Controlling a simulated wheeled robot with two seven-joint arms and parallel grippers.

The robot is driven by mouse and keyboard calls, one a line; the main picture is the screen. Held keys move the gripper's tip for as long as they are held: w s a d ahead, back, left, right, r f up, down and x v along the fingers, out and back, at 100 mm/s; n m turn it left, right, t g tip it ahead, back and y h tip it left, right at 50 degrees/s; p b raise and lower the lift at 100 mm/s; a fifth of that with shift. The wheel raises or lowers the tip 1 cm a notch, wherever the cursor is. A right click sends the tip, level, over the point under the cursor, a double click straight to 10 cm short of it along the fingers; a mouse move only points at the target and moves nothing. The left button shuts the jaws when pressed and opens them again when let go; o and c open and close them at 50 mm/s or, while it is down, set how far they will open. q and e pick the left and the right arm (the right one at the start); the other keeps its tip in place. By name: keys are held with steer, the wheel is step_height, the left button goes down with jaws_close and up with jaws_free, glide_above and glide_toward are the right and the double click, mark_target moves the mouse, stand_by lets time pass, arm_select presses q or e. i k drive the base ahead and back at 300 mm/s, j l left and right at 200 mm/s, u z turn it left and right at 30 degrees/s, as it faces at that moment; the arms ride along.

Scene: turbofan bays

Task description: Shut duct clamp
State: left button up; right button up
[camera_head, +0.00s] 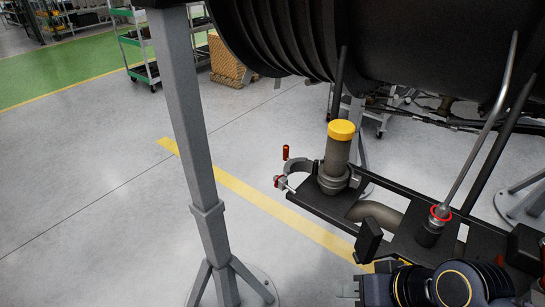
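The duct clamp (298,168) is a grey curved band at the left end of a black bracket. Its curved arm stands out to the left of the duct joint, so it looks open. A bolt with a red end (279,182) sticks out beside it, and a small red cylinder (285,152) stands above it. The upright duct (337,155) has a yellow cap. My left gripper is out of view.
A large black ribbed engine casing (300,35) hangs above. A grey stand post (190,110) rises at left. A thin metal rod (482,130) slants to a red-ringed fitting (440,212) at right. Open grey floor lies left of the clamp.

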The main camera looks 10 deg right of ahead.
mark_target(300, 164)
steer(key=i+j+z, duration=0.15)
steer(key=j+z, duration=0.15)
steer(key=j, duration=0.5)
steer(key=i+j+z, duration=0.1)
steer(key=j+z, duration=0.25)
steer(key=j, duration=0.5)
steer(key=z, duration=1)
steer(key=i+l, duration=0.15)
steer(key=l, duration=0.2)
steer(key=i+l, duration=0.1)
steer(key=l, duration=0.25)
steer(key=u, duration=0.05)
